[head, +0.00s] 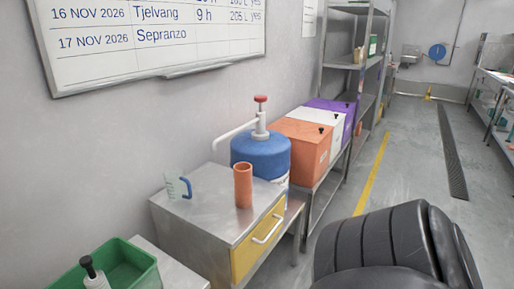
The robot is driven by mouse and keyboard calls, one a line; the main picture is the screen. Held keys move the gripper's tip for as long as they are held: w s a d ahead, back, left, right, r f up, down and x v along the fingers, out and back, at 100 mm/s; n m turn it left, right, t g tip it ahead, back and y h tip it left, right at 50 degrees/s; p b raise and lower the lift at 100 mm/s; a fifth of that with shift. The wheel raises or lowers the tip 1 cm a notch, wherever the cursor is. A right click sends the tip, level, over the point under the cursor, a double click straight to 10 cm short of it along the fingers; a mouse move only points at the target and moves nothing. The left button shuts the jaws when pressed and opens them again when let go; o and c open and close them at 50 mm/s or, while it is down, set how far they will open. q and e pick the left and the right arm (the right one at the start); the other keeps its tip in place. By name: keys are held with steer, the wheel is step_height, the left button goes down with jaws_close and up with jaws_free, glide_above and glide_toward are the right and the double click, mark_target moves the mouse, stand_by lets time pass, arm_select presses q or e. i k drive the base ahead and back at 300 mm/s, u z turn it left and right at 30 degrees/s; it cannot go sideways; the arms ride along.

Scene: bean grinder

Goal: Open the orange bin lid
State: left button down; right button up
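The orange bin (302,143) stands on a low metal bench along the wall, just behind the blue container. Its flat orange lid (303,128) looks closed, with a small black knob (321,130) near its front right corner. The blue container hides part of the bin's left side. Neither of my grippers shows in the head view.
A metal cabinet (190,207) with a yellow drawer (258,240) holds an orange cylinder (243,186) and a jug (177,186). The blue pump container (262,157) stands behind it. White (324,122) and purple (346,109) bins follow.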

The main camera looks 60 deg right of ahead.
mark_target(313, 133)
steer(key=z, duration=2.75)
steer(key=k, duration=0.5)
steer(key=z, duration=0.95)
steer(key=i, duration=1.2)
steer(key=u, duration=0.3)
steer(key=i, duration=2.3)
steer(key=u, duration=0.9)
